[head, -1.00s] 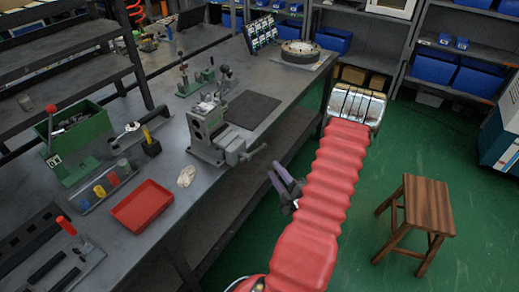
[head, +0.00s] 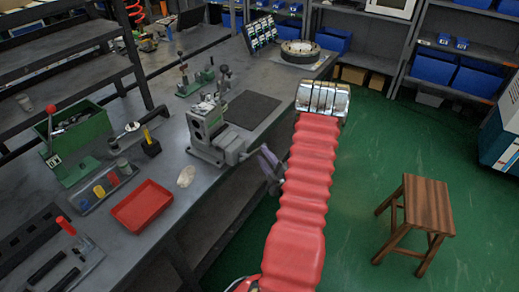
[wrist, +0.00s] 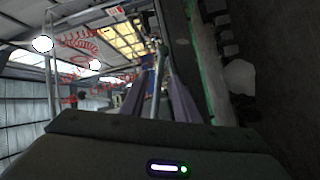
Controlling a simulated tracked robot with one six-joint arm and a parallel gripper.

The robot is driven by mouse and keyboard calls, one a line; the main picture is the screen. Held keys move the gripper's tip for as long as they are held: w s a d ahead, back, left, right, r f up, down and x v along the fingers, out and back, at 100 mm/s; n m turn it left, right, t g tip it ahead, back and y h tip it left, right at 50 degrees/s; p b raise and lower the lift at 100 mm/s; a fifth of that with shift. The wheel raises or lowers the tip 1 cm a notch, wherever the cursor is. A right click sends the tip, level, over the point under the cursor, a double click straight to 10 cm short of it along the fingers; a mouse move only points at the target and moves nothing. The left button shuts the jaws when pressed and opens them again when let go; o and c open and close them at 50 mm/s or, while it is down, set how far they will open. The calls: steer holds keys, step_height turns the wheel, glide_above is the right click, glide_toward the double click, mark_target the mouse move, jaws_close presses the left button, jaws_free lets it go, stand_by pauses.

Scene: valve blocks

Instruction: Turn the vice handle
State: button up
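The grey vice (head: 217,138) stands at the bench's front edge in the head view. Its handle (head: 243,156) is a thin bar at the vice's front, on the side toward my arm. My gripper (head: 265,156) is just right of the handle, its purple-grey fingers pointing up and left toward it. In the wrist view my gripper (wrist: 158,92) has its two fingers apart, with a slim silver bar (wrist: 158,72) showing between them, likely the handle. I cannot tell whether either finger touches it. My arm partly hides the gripper in the head view.
A wooden stool (head: 425,205) stands on the green floor to the right. The floor between arm and stool is clear.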

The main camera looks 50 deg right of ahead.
mark_target(258, 150)
steer(key=shift+x, duration=2.4)
steer(key=shift+c, duration=0.5)
jaws_close()
steer(key=shift+d, duration=0.2)
steer(key=shift+a+f, duration=0.1)
steer(key=shift+a, duration=0.2)
